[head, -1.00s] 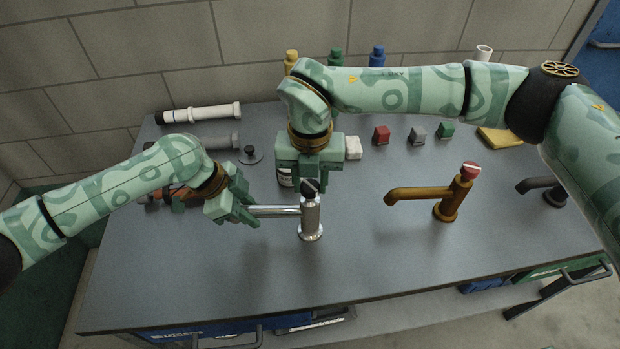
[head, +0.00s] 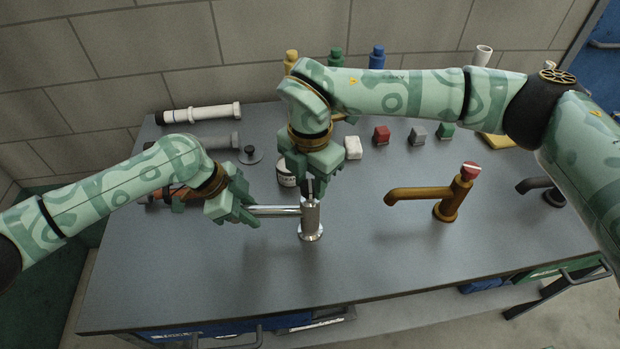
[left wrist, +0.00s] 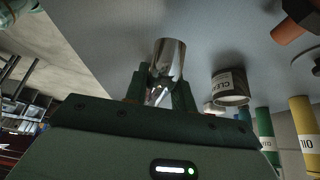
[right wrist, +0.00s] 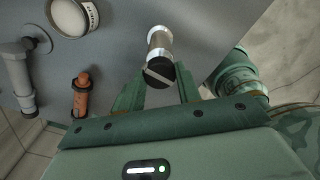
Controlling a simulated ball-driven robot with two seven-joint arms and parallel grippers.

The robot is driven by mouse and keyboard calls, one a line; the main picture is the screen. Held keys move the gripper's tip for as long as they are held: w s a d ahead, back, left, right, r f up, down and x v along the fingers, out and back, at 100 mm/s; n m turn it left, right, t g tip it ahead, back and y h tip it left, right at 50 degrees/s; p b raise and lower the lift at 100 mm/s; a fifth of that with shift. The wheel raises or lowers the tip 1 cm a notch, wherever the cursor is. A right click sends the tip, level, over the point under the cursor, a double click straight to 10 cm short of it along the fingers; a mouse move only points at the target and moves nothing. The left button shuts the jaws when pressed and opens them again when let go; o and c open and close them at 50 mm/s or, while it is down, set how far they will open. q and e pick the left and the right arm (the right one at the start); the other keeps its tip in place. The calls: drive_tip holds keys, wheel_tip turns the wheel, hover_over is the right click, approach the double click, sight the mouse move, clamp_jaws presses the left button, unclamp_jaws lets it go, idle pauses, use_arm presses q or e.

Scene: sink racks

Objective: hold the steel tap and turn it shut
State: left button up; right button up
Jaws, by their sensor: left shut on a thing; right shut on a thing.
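The steel tap (head: 311,220) stands upright on the grey bench, its spout (head: 280,210) pointing left. My left gripper (head: 248,212) is shut on the end of the spout; the left wrist view shows shiny steel (left wrist: 168,62) between its fingers. My right gripper (head: 313,182) points down over the top of the tap and is shut on its black knob (right wrist: 159,73), which has a pale stripe in the right wrist view. In the head view the fingers mostly hide the knob.
A brown tap (head: 449,208) with a red top stands to the right, with a dark tap (head: 550,190) beyond it. A white jar (head: 286,175) is just behind the steel tap. Small blocks and pipes lie further back. The front of the bench is clear.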

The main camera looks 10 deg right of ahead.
sight(310, 185)
use_arm(q)
drive_tip(key=shift+f, duration=0.1)
idle(0.3)
use_arm(e)
drive_tip(key=o, duration=1)
wheel_tip(310, 185, up, 12)
drive_tip(key=shift+r, duration=0.1)
use_arm(q)
drive_tip(key=o, duration=1)
